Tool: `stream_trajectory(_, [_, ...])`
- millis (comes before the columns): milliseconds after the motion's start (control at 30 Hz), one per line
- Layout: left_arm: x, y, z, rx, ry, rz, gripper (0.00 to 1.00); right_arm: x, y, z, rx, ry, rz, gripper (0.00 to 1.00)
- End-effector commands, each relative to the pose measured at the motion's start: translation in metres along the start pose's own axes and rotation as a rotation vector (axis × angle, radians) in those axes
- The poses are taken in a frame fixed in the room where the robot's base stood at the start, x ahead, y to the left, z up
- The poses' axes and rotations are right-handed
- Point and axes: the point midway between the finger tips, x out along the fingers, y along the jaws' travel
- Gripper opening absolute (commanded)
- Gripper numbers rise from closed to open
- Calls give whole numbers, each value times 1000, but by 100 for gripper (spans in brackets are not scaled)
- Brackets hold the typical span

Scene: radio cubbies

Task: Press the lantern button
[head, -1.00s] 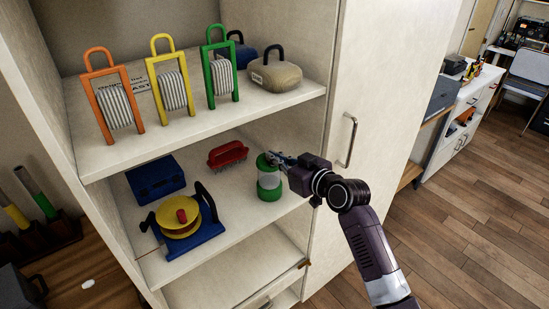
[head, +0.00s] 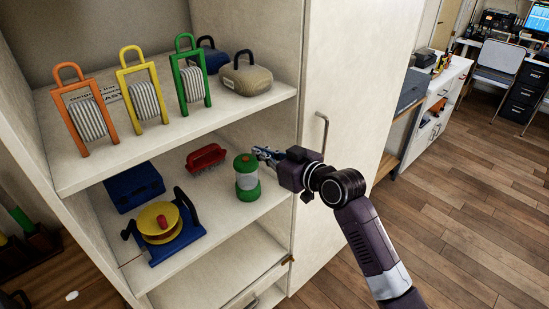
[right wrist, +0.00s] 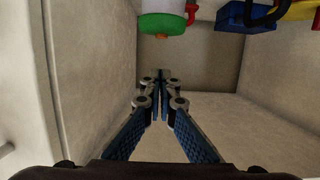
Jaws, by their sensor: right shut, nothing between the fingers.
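The lantern (head: 247,180) stands upright on the middle shelf near its right end, with a green cap, a clear-white body and a green base. My right gripper (head: 260,152) is shut and empty, just right of the lantern's cap and at about cap height. In the right wrist view, the closed fingers (right wrist: 161,78) point into the cubby, and part of the lantern (right wrist: 163,24) shows at the top edge, apart from them. A small orange spot shows on its green end there; I cannot tell if it is the button. My left gripper is out of view.
A red brush (head: 206,158), a blue case (head: 134,187) and a yellow reel on a blue stand (head: 160,222) share the shelf. The upper shelf (head: 165,140) overhangs them. The cabinet's right door (head: 345,100) with its handle is close to my right arm.

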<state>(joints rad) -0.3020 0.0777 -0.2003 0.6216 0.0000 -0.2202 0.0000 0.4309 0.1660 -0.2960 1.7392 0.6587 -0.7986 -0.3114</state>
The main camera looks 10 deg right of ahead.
Motion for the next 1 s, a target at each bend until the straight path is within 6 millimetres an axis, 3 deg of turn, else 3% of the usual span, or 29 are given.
stream_trajectory(200, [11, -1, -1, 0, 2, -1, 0, -36, 0, 1, -2, 2, 0, 0])
stream_trajectory(400, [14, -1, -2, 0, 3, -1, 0, -53, 0, -1, 1, 2, 0, 0])
stream_trajectory(900, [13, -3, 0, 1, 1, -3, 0, -56, 0, -2, 1, 3, 0, 0])
stream_trajectory(1000, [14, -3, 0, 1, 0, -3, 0, -53, 3, 8, 12, -10, 8, 0])
